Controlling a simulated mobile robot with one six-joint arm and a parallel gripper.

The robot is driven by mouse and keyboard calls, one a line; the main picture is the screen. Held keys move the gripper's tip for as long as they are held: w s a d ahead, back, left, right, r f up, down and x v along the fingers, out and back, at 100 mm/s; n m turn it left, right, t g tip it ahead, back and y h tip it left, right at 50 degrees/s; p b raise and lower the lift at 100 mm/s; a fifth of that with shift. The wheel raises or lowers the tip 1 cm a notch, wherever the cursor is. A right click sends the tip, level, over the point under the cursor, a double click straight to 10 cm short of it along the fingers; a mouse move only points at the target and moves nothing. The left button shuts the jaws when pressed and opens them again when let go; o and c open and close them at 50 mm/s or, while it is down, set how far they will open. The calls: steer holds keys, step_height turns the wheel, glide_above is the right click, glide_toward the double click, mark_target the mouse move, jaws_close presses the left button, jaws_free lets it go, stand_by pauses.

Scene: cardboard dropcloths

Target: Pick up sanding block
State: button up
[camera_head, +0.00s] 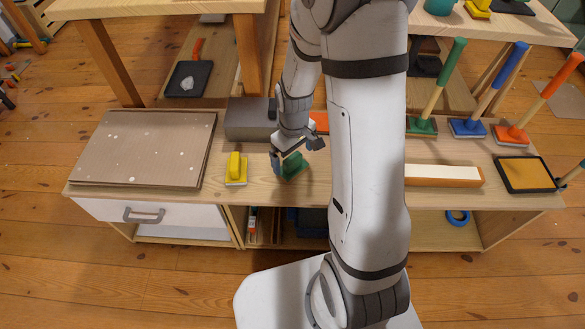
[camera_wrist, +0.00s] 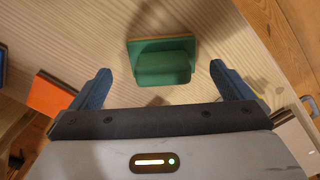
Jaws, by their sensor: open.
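A green sanding block (camera_head: 292,165) with a raised handle lies on the wooden bench top, directly by my gripper (camera_head: 295,150). In the wrist view the green block (camera_wrist: 163,62) sits ahead of my open gripper (camera_wrist: 161,85), centred between its two blue fingertips, and the fingers are not closed on it. A yellow sanding block (camera_head: 236,169) of similar shape lies on the bench to the left of the green one. My arm hides part of the bench to the right of my gripper.
Cardboard sheets (camera_head: 145,148) lie at the bench's left end. A grey box (camera_head: 249,119) stands behind the blocks. An orange item (camera_wrist: 50,93) shows beside my left finger. A long white-and-orange block (camera_head: 443,175), upright-handled tools (camera_head: 468,125) and a yellow-filled tray (camera_head: 525,174) are at right.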

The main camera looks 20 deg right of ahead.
mark_target(293, 157)
step_height(293, 157, down, 4)
steer(key=shift+a+r+b, duration=0.1)
steer(key=shift+a+b, duration=0.05)
steer(key=shift+b, duration=0.55)
steer(key=shift+r, duration=0.1)
steer(key=shift+c, duration=0.4)
steer(key=c, duration=1)
step_height(293, 157, up, 10)
steer(key=p, duration=0.4)
steer(key=shift+c, duration=0.2)
